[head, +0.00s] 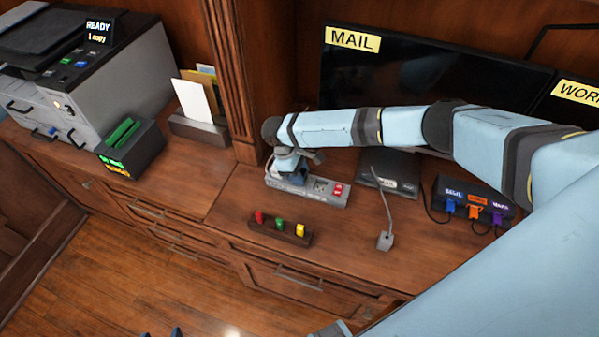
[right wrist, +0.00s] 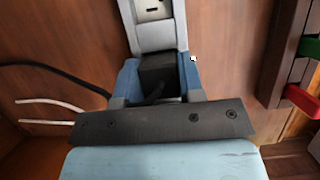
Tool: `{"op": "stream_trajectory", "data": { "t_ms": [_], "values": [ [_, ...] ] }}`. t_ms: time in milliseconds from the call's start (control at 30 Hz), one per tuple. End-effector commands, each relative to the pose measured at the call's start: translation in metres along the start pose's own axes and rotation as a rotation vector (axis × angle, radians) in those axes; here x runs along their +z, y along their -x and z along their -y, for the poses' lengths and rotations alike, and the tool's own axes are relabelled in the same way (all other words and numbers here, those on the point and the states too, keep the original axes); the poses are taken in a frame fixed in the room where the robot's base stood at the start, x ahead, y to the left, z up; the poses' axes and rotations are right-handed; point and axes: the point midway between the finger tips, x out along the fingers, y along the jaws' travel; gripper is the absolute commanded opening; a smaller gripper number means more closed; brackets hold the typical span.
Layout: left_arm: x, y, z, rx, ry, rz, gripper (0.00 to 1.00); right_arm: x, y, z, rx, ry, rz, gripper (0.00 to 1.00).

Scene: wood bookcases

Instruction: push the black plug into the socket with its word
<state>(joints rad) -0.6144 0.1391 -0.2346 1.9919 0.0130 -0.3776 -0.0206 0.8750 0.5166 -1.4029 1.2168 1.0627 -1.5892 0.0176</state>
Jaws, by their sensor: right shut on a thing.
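The grey power strip (head: 328,196) lies on the wood counter, with an outlet and red switches at its right end. My right gripper (head: 289,177) is over its left end, pointing down. In the right wrist view my right gripper (right wrist: 160,80) is shut on the black plug (right wrist: 157,70), which sits between the two blue fingers against the strip (right wrist: 153,38). Whether the plug is fully seated cannot be told. The socket under it and its word are hidden. Two tips of my left gripper (head: 161,334) show apart at the bottom edge, apparently empty.
A rack (head: 280,229) with red, green and yellow pieces stands in front of the strip. A hub (head: 470,201) with coloured plugs lies farther right.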

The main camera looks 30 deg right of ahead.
Motion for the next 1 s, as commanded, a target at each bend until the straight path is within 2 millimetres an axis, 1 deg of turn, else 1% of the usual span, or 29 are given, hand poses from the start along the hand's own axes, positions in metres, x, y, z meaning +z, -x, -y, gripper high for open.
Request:
{"op": "stream_trajectory", "data": {
  "t_ms": [67,100,167,200,467,600,667,767,1000],
  "values": [
    [0.000,0.000,0.000,0.000,0.000,-0.001,0.61,-0.001,-0.003,0.000,-0.001,0.000,0.001,0.12],
    [0.000,0.000,0.000,0.000,0.000,-0.002,0.61,-0.001,-0.003,0.000,-0.001,-0.001,0.001,0.38],
    [-0.001,0.000,0.000,0.000,0.000,-0.002,0.61,-0.001,-0.003,0.000,-0.001,-0.001,0.000,0.52],
    [-0.001,0.000,0.000,0.000,0.000,-0.002,0.61,-0.001,-0.003,0.000,-0.001,-0.001,0.000,0.61],
    [-0.001,0.000,0.000,0.000,0.000,-0.003,0.61,-0.001,-0.002,0.000,0.000,-0.001,0.000,0.61],
    [-0.001,0.000,0.000,0.000,0.000,-0.003,0.61,0.000,0.007,0.000,0.001,0.000,-0.001,0.61],
    [0.000,0.000,0.000,0.001,0.000,-0.003,0.61,-0.001,0.015,-0.001,0.000,-0.001,-0.002,0.61],
    [0.001,-0.001,0.000,0.001,0.000,-0.003,0.61,-0.001,0.035,0.000,0.000,0.000,-0.004,0.61],
    [0.005,-0.004,0.000,0.001,-0.001,-0.001,0.61,-0.001,0.087,0.000,0.001,0.000,-0.003,0.61]
  ]
}}
